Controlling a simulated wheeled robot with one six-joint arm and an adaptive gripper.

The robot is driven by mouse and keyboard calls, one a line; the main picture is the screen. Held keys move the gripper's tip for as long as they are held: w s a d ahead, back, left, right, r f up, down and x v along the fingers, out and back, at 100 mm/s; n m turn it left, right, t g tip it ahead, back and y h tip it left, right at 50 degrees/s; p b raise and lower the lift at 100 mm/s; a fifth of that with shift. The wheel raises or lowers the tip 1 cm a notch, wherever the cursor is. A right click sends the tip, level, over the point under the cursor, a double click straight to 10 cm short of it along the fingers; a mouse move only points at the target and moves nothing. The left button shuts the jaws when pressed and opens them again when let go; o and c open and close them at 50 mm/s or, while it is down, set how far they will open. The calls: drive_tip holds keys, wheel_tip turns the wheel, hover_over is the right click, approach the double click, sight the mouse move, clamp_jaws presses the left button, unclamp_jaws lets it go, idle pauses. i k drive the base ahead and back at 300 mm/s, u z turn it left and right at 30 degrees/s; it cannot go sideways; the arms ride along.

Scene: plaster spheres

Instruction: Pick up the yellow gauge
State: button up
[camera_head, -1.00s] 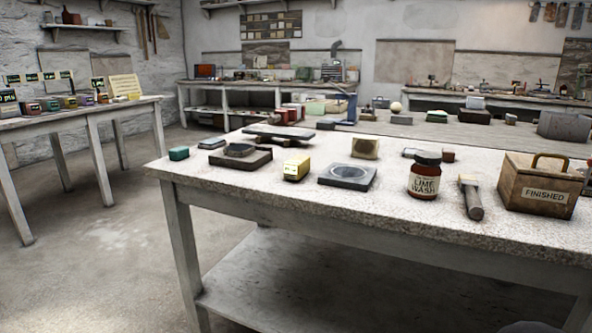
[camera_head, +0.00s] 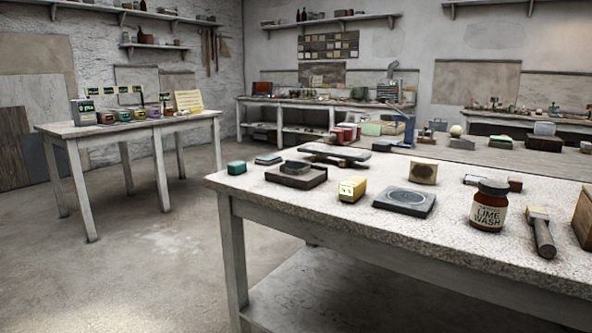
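A small yellow block (camera_head: 352,189) with dark marks on its front end lies on the near speckled worktable (camera_head: 270,205). It is the only clearly yellow block on this table, and I cannot tell from here whether it is the gauge. It sits between a dark block with a round top (camera_head: 296,174) on its left and a grey slab with a round recess (camera_head: 404,201) on its right, apart from both. My gripper is not in view.
A side table (camera_head: 130,126) holds several small coloured items. The floor (camera_head: 150,260) at left is clear.

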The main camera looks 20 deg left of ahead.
sight(352, 190)
drive_tip(key=u, duration=2.05)
drive_tip(key=i, duration=1.3)
drive_tip(key=z, duration=1.7)
